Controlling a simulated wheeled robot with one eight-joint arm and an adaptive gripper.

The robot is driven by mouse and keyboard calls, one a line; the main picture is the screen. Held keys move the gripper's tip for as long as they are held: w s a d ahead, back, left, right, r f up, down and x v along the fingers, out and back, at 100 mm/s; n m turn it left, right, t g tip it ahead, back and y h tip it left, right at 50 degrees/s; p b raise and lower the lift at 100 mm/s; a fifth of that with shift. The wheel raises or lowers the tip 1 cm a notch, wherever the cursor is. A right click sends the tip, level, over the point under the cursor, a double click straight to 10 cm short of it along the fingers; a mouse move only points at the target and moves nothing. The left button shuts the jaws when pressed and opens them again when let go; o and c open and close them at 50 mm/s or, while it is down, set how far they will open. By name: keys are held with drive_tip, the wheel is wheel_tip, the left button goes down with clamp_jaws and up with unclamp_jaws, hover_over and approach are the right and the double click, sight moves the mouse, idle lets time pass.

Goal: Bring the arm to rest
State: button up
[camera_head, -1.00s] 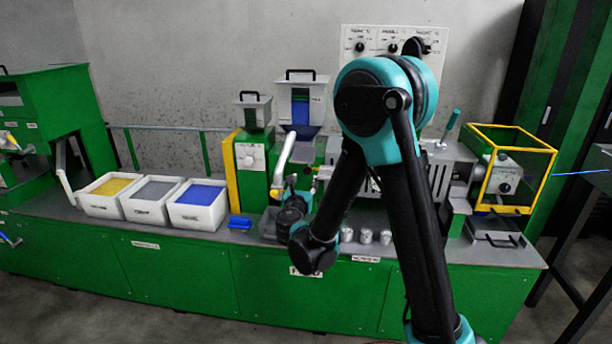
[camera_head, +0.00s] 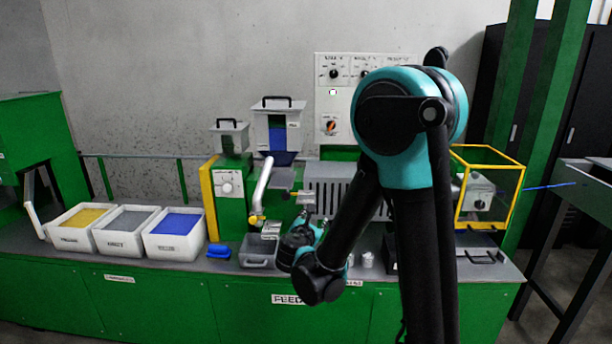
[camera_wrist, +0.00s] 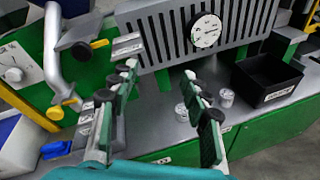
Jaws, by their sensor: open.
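My gripper (camera_wrist: 161,108) is open and empty in the wrist view, its two fingers spread apart above the grey bench top. It shows small in the head view (camera_head: 318,226), in front of the machine on the green bench, partly hidden by my own wrist. My teal and black arm is bent, with its elbow high at the right of the head view. No object lies between the fingers.
Bins of yellow, grey and blue material (camera_head: 172,229) stand at the left of the bench. A yellow-framed box (camera_head: 487,187) stands at the right.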

drive_tip(key=s+d+f+m+g+h, duration=0.1)
drive_tip(key=s+d+f+m+g, duration=0.25)
drive_tip(key=d+m, duration=0.45)
drive_tip(key=s+d+f+m+g, duration=0.3)
drive_tip(key=s+d+m, duration=0.25)
drive_tip(key=d, duration=0.35)
drive_tip(key=s+d+f+m+g+y, duration=0.1)
drive_tip(key=s+f+m+g+y, duration=0.1)
drive_tip(key=s+m, duration=0.5)
drive_tip(key=s+d+f+m+g+y, duration=0.1)
drive_tip(key=s+f+m+g+y, duration=0.1)
drive_tip(key=s+m, duration=0.6)
drive_tip(key=shift+s+d+f, duration=0.15)
drive_tip(key=shift+s+f, duration=0.2)
drive_tip(key=shift+f, duration=0.45)
drive_tip(key=shift+g, duration=0.25)
